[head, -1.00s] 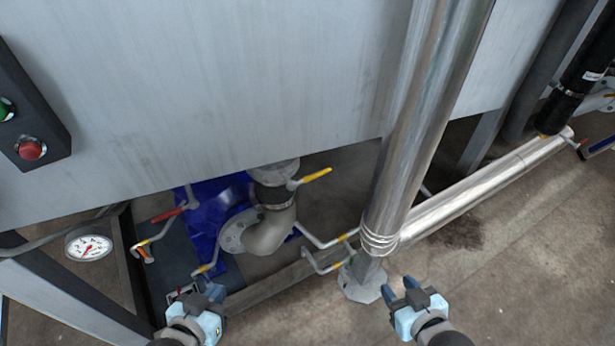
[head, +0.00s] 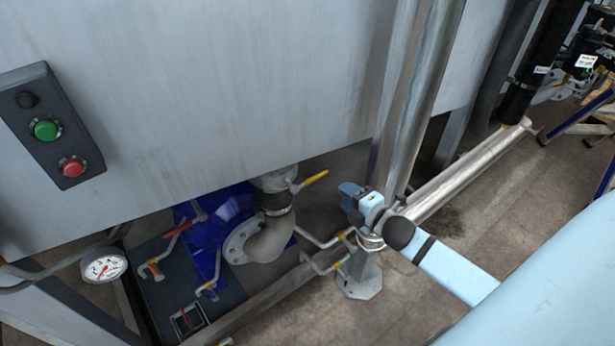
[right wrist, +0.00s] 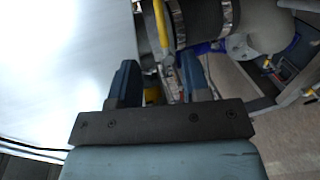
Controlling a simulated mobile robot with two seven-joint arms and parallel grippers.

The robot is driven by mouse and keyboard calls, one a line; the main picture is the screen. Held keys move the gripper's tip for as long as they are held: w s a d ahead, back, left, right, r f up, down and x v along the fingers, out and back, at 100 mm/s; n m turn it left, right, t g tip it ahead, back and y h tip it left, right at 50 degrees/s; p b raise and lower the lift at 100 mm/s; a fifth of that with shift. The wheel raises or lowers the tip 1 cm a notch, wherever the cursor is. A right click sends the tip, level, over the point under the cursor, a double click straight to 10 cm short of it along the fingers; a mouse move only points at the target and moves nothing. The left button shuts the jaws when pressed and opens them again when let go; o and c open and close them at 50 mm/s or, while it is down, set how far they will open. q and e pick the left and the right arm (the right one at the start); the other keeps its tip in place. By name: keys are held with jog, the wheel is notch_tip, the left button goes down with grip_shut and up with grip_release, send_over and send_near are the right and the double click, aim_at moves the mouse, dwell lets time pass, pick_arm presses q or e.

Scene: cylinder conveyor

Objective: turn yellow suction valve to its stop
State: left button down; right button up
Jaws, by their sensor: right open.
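The yellow suction valve handle (head: 314,178) sticks out to the right from the pipe above the grey elbow (head: 271,238), under the steel tank. It also shows in the right wrist view (right wrist: 161,24), at the top, just ahead of the fingers. My right gripper (head: 347,196) is right of the handle, in front of the vertical steel pipe, apart from the handle. In the right wrist view its two fingers (right wrist: 160,80) are spread with nothing held between them. My left gripper is out of the head view.
The steel tank (head: 200,110) overhangs the valve. A vertical steel pipe (head: 415,90) stands close behind my right gripper. A red handle (head: 178,230), a pressure gauge (head: 104,266) and a button box (head: 52,125) are on the left. Thin bent pipes (head: 322,242) run below the handle.

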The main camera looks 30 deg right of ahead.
aim_at(320, 177)
jog(key=b+x, duration=0.1)
jog(key=x, duration=1.1)
jog(key=shift+w+f+b, duration=0.1)
jog(key=shift+w+b, duration=0.05)
jog(key=shift+b, duration=0.2)
grip_shut()
